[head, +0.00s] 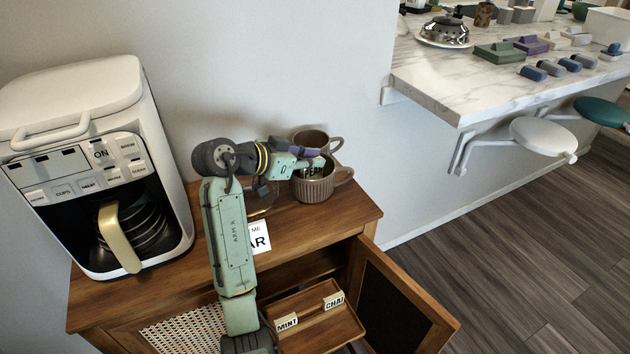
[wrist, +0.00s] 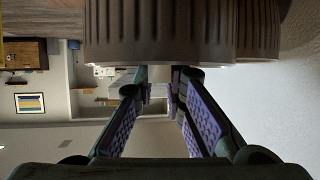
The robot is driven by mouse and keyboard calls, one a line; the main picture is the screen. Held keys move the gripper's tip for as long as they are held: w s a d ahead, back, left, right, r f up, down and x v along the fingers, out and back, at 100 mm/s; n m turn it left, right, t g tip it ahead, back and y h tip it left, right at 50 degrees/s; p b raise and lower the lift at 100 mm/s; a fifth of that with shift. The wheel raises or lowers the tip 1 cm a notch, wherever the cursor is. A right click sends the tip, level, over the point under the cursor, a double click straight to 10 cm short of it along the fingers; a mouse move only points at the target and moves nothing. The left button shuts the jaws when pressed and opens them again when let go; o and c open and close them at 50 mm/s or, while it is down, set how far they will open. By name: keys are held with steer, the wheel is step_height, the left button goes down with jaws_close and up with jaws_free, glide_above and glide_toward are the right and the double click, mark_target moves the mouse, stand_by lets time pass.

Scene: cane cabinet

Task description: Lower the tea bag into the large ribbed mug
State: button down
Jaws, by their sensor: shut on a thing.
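The large ribbed mug (head: 315,190) is brown and stands upright on the cabinet top, handle to the right. My gripper (head: 312,158) is over its mouth, coming from the left. A small pale block with dark letters, seemingly the tea bag (head: 313,169), shows under the fingertips at the mouth; its lower part is hidden by the rim. My gripper is shut on it. In the wrist view the ribbed wall (wrist: 185,35) fills the top, and my purple-padded fingers (wrist: 160,95) converge below it. The held tea bag is not clear there.
A second brown mug (head: 311,137) stands just behind the ribbed one. A white coffee maker (head: 90,150) stands at the left. Below, an open cabinet door (head: 400,300) sticks out beside a wooden tray (head: 305,335) with MINT (head: 287,323) and CHAI (head: 334,300) blocks.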

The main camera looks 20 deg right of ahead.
steer(key=shift+f, duration=0.4)
steer(key=c, duration=1.6)
jaws_free()
steer(key=shift+o, duration=0.2)
step_height(320, 180, up, 10)
